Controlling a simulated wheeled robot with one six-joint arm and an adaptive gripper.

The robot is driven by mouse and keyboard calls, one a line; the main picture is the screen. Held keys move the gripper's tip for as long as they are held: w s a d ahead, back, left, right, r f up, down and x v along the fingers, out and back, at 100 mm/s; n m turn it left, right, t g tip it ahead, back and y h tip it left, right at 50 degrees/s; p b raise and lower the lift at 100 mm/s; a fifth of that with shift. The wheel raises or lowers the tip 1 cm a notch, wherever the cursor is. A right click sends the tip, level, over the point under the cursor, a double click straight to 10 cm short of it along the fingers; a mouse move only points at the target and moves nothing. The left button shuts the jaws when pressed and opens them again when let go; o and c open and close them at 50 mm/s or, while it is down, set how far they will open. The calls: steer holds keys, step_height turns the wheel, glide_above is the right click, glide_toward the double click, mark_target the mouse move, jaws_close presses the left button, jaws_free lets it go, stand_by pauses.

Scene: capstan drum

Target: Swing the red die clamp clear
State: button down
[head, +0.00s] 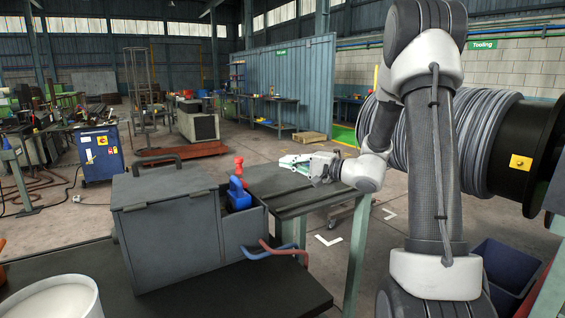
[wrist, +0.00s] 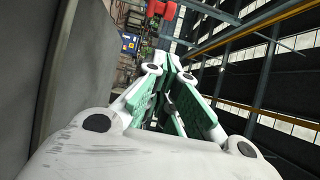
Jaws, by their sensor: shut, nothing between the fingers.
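The red die clamp (head: 238,166) stands up at the back edge of the dark grey box, just behind a blue part (head: 238,194). My gripper (head: 284,162) is to the right of the red clamp with a clear gap between them, its fingers pointing left toward it. In the wrist view red shapes (wrist: 160,9) show just beyond my fingertips (wrist: 170,55), at the top edge; how the clamp is mounted is hidden there. The fingers are closed together with nothing between them.
The grey lidded box (head: 168,232) sits on a dark bench. A red and a blue bent handle (head: 272,253) stick out at its front right. A grey table (head: 300,205) lies below my gripper. A white bucket (head: 52,299) stands front left. A large cable drum (head: 515,150) is at the right.

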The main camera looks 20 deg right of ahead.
mark_target(241, 171)
steer(key=w+a, duration=0.6)
steer(key=a, duration=0.3)
steer(key=shift+w+a, duration=0.15)
steer(key=shift+w+a+n+g+y, duration=0.15)
steer(key=shift+n+g+y, duration=0.25)
steer(key=shift+y, duration=0.1)
